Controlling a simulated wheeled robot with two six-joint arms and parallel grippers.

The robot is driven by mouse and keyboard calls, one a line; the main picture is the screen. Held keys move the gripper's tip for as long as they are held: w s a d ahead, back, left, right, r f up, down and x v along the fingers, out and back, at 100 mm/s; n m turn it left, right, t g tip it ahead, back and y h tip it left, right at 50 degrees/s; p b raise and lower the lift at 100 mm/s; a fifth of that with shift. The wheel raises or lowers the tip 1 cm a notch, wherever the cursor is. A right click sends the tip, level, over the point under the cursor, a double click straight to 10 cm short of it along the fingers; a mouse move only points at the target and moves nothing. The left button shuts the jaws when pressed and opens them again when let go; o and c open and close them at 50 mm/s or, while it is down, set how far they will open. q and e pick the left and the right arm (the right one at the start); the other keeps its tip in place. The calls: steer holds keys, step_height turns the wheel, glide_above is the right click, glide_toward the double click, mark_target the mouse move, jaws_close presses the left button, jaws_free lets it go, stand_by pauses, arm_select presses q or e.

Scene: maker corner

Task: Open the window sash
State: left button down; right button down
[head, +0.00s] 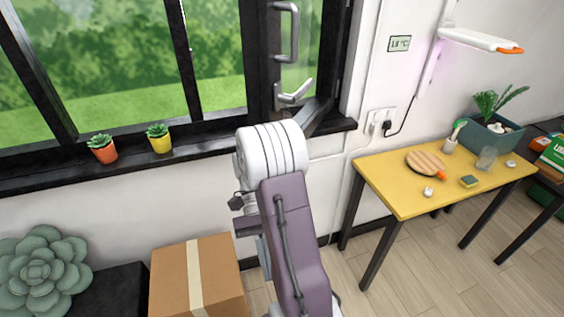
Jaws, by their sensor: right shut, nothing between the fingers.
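The black-framed window sash (261,62) stands at the upper middle, in the dark window frame (340,62). It carries a grey upright pull handle (291,35) and a pale lever handle (293,96) below it. A dark slanted bar shows at its lower right; I cannot tell how far the sash stands from the frame. My right arm rises from the bottom middle, its white joint just below the sill. My right gripper (238,202) is partly hidden behind the arm, below the sill and apart from both handles. It is shut and empty. My left gripper is out of view.
An orange pot (105,154) and a yellow pot (160,143) with succulents stand on the sill left of the arm. A cardboard box (222,272) is below. A yellow table (398,188) with small items stands right, under a wall lamp (477,38).

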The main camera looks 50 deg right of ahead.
steer(key=w+a+r+m+t+y, duration=0.2)
steer(key=w+a+m+t+y, duration=0.1)
steer(key=a+t+y, duration=0.15)
steer(key=w+d+r+m+t+y+p, duration=0.3)
steer(key=w+d+r+m+t+y, duration=0.1)
steer(key=d+m+t, duration=0.25)
steer(key=s+d+r+m+t+h+p, duration=0.1)
steer(key=s+d+r+m+t+h, duration=0.1)
steer(key=s+d+m+t+h, duration=0.5)
steer(key=s+d+r+m+t+h+p, duration=0.15)
steer(key=d+m+t, duration=0.55)
steer(key=d, duration=0.7)
steer(key=w+a+n+t+p, duration=0.1)
steer(key=w+a+p, duration=0.3)
steer(key=w, duration=1)
steer(key=shift+a+r, duration=0.15)
steer(key=shift+r, duration=0.2)
steer(key=shift+w, duration=0.15)
